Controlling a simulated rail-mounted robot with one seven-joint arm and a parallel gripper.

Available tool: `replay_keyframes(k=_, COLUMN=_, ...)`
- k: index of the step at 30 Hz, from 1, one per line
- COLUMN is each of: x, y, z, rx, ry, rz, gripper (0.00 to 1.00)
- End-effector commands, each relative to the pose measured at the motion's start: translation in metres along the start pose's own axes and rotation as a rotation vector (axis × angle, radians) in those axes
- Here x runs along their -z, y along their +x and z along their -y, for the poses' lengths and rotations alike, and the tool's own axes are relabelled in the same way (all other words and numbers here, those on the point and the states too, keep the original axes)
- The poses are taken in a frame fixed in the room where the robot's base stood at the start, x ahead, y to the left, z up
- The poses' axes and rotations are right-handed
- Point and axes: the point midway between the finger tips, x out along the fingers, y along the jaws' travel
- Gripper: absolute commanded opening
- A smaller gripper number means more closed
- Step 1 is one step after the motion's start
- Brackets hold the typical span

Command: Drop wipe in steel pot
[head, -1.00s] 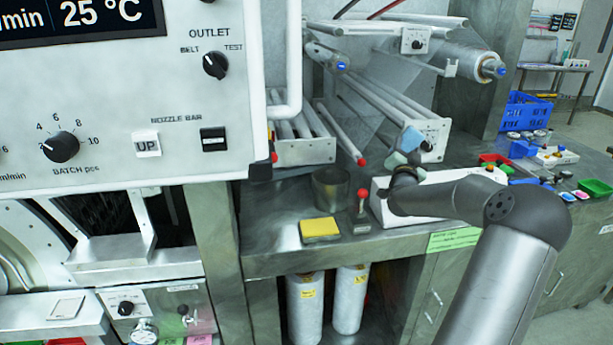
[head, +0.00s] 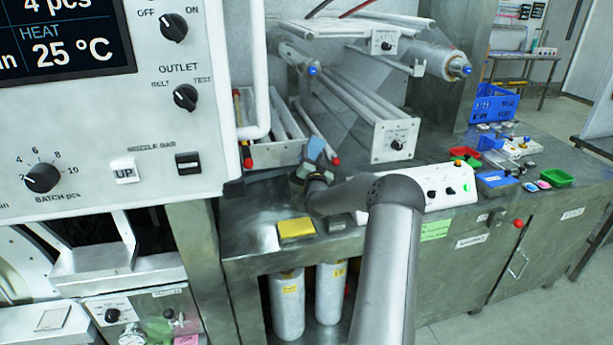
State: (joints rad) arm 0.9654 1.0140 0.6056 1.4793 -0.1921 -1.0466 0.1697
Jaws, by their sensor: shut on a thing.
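A light blue wipe (head: 315,148) is held up in my gripper (head: 309,164), which is shut on it. The gripper is over the back of the steel bench, behind the yellow pad and in front of the metal tray. The steel pot, seen on the bench in the earlier view, is now hidden, or nearly so, behind my gripper and forearm. I cannot tell whether the wipe is directly above the pot or beside it.
A yellow pad (head: 297,229) lies at the bench's front edge. A white control box (head: 448,190) stands to the right of my arm. Film rollers (head: 350,95) and a metal tray (head: 274,152) are behind. Small coloured trays and a blue crate (head: 492,103) are further right.

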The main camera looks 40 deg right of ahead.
Motion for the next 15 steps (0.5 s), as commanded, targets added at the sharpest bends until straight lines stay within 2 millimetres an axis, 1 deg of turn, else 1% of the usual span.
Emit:
replay_keyframes(k=1, x=-0.006, y=-0.002, z=-0.004, rx=-0.002, ry=0.002, rz=0.002, gripper=0.33)
replay_keyframes(k=6, x=-0.021, y=-0.007, z=-0.014, rx=-0.002, ry=0.002, rz=0.001, gripper=0.33)
replay_keyframes(k=10, x=-0.029, y=-0.009, z=-0.019, rx=-0.002, ry=0.001, rz=0.001, gripper=0.33)
replay_keyframes(k=15, x=-0.033, y=-0.011, z=-0.021, rx=-0.001, ry=0.0, rz=0.0, gripper=0.33)
